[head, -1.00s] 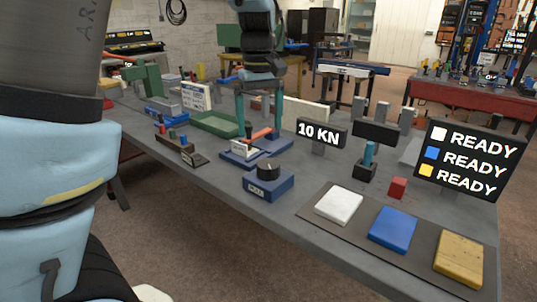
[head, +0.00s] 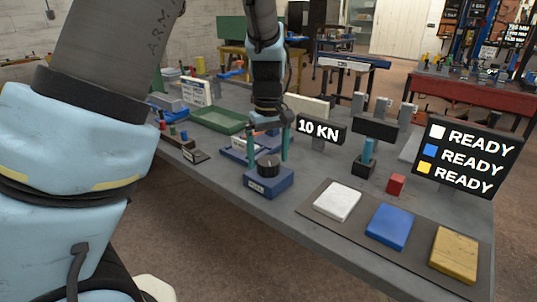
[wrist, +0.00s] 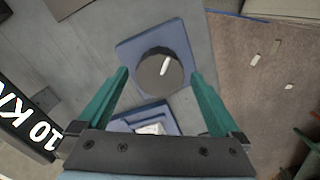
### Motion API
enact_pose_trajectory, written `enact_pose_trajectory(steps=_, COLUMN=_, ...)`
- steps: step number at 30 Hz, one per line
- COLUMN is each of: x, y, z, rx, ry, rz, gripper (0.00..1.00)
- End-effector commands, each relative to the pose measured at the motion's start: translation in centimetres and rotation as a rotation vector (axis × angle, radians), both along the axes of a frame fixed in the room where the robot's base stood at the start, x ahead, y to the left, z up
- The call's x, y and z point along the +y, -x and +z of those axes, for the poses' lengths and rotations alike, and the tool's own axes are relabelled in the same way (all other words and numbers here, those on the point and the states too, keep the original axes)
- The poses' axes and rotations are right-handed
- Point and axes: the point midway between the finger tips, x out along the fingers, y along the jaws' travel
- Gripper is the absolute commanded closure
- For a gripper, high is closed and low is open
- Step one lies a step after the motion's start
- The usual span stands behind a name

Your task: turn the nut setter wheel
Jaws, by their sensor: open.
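The nut setter wheel appears to be the round black knob (head: 268,164) on a blue box (head: 268,183) with a small label, near the front edge of the bench. In the wrist view the knob (wrist: 155,76) carries a white mark tilted slightly right of straight up, on its blue base (wrist: 130,52). My gripper (head: 266,158) is open and empty, pointing down at the knob. In the wrist view its two green fingers (wrist: 160,74) lie either side of the knob, with gaps. I cannot tell whether the tips reach down beside it.
A "10 KN" sign (head: 321,130) stands close to the right of my gripper. A blue fixture with a white part (head: 240,148) lies just behind the knob. White (head: 337,201), blue (head: 389,226) and yellow (head: 454,254) pads lie at right, below a READY display (head: 468,155).

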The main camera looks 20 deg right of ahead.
Motion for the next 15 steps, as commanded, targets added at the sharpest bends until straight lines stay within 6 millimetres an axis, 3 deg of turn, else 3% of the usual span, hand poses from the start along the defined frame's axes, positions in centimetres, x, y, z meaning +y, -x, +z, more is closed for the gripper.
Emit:
enact_pose_trajectory(steps=7, x=-0.01, y=0.02, z=-0.11, rx=0.000, ry=0.000, rz=0.000, gripper=0.00)
enact_pose_trajectory(steps=15, x=-0.02, y=0.02, z=-0.08, rx=0.000, ry=0.000, rz=-0.001, gripper=0.29)
